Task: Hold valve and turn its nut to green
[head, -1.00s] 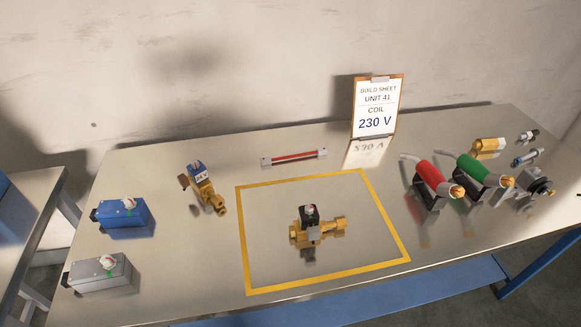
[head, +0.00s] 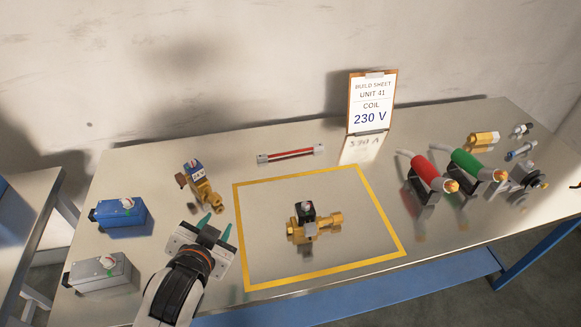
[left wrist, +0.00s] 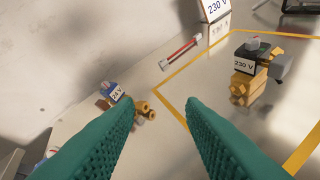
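A brass valve with a black coil (head: 308,222) stands inside the yellow outlined square (head: 240,245) on the bench. In the left wrist view its coil is labelled 230 V (left wrist: 250,62), with a nut on top whose colour setting is too small to tell. A second brass valve with a blue 24 V coil (head: 199,184) stands left of the square; it also shows in the left wrist view (left wrist: 116,93). My left gripper (head: 215,224) is open and empty, left of the square and apart from both valves. My right gripper is not in view.
A build sheet (head: 372,102) reading "COIL 230 V" stands at the back. A blue box (head: 122,215) and a grey box (head: 103,272) are at left. Red (head: 425,171) and green (head: 475,164) handled tools are at right.

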